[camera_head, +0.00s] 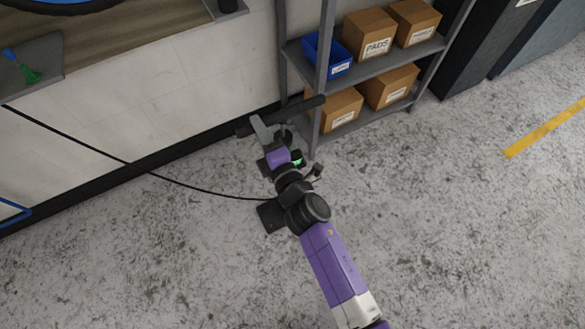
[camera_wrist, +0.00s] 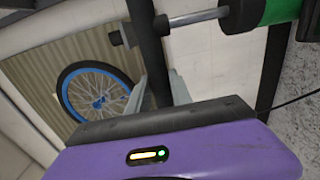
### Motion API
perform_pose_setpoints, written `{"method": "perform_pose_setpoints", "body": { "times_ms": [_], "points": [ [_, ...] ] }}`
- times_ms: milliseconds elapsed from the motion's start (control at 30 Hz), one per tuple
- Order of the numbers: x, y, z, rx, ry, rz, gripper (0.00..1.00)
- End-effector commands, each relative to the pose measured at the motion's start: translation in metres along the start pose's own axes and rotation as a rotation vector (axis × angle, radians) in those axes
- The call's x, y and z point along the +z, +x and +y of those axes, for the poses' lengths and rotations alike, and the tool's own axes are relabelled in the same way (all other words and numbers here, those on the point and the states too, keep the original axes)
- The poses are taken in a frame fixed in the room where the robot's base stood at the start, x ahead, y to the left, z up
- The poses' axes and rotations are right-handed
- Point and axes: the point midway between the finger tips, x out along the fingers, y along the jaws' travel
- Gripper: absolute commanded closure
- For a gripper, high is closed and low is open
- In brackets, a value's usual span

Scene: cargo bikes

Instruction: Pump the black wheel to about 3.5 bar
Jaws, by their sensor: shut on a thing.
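My gripper (camera_head: 272,133) is shut on the pump's dark handle bar (camera_head: 307,106). In the wrist view the bar (camera_wrist: 147,40) runs between the two fingers (camera_wrist: 158,88). A thin silver rod (camera_wrist: 198,18) joins the bar to a black and green pump barrel (camera_wrist: 268,12). In the head view my arm mostly hides the barrel; a dark base plate (camera_head: 270,216) shows on the floor. A black hose (camera_head: 130,162) runs from the pump to the left edge, where its end is out of view. No gauge reading is visible. I see no all-black wheel.
A wheel with a blue ring (camera_wrist: 97,92) is by the wooden panel in the wrist view. A shelf (camera_head: 312,130) with boxes and a blue bin (camera_head: 328,58) stands close beside the handle. A grey tray (camera_head: 45,88) holds a green and blue item. Floor right is clear.

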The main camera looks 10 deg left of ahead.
Motion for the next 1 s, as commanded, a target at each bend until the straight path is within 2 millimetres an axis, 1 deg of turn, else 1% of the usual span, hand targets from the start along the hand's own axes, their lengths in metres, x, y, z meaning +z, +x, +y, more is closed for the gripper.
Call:
{"method": "perform_pose_setpoints", "body": {
  "times_ms": [33,333,367,467,567,700,1000],
  "points": [
    [-0.001,-0.002,-0.021,-0.014,0.0,-0.002,1.0],
    [-0.001,-0.002,-0.059,-0.014,0.0,-0.002,1.0],
    [-0.001,-0.002,-0.053,-0.013,0.0,-0.002,1.0],
    [-0.001,-0.002,-0.047,-0.014,0.0,-0.002,1.0],
    [-0.001,-0.002,-0.035,-0.011,0.0,-0.001,1.0],
    [-0.001,-0.002,-0.009,-0.006,0.0,0.0,1.0],
    [-0.001,-0.001,0.041,-0.001,0.0,0.002,1.0]
  ]
}}
